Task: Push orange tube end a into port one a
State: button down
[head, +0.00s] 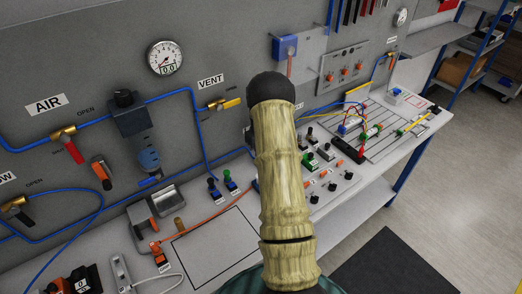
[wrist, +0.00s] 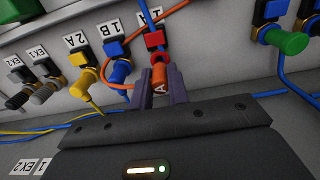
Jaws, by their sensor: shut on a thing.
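In the wrist view, my gripper (wrist: 161,80) is shut on the orange tube end (wrist: 159,76), which carries a letter A. Just beyond it is the red fitting (wrist: 154,41) at the port labelled 1A (wrist: 150,15). The tube end lines up closely with this fitting; I cannot tell whether they touch or a small gap is left. The orange tube (wrist: 115,41) loops behind, past the 1B label. In the head view, my arm hides my gripper and the port; a length of orange tube (head: 215,219) lies across the bench.
Beside port 1A in the wrist view are a blue fitting (wrist: 118,72) at 1B, a yellow fitting (wrist: 78,62) at 2A, and grey silencers (wrist: 42,92). In the head view, valves and blue tubes line the grey panel (head: 70,75).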

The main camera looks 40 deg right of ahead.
jog(key=shift+f+b, duration=0.6)
jog(key=shift+f, duration=0.7)
dwell(2.6)
jog(key=c, duration=0.9)
grip_release()
jog(key=shift+r, duration=0.1)
jog(key=shift+r+p, duration=2.15)
jog(key=shift+r, duration=1.3)
